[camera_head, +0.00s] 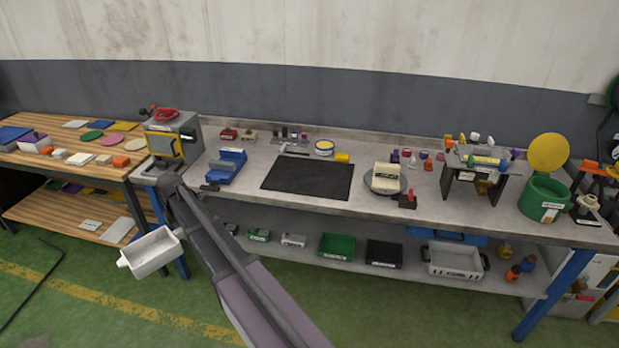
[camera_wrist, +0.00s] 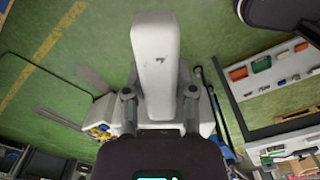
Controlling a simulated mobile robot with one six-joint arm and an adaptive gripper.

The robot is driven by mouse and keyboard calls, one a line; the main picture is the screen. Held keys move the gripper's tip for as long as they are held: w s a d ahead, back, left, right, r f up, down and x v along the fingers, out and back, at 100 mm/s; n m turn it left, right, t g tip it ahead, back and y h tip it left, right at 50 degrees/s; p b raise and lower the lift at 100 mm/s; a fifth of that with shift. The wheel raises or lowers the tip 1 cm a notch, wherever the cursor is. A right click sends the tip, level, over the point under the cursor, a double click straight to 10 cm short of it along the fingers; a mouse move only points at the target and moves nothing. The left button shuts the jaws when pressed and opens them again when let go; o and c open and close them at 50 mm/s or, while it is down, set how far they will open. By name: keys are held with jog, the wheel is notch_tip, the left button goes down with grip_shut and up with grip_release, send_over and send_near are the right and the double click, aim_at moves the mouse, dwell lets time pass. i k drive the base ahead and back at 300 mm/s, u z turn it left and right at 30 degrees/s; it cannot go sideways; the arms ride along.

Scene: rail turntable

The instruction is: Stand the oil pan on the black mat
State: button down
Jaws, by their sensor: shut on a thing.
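The oil pan (camera_head: 150,252) is a white, shallow, open box with a small spout-like end at the left. In the head view it hangs in the air, tilted, in front of the gap between the wooden table and the grey bench. In the wrist view the white pan (camera_wrist: 156,55) is seen narrow, between the two fingers of my gripper (camera_wrist: 159,98), which is shut on it. My arm hides most of the gripper in the head view. The black mat (camera_head: 308,177) lies flat and empty on the bench top, right of the pan and well apart from it.
On the grey bench (camera_head: 240,206), a blue fixture (camera_head: 227,166) stands left of the mat. A white block on a round turntable (camera_head: 370,186) stands right of it. A hammer (camera_head: 292,149) and a yellow-blue tin (camera_head: 325,148) lie behind. Bins fill the lower shelf.

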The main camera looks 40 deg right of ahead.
aim_at(310, 175)
jog(key=z, duration=1.1)
jog(key=i, duration=1)
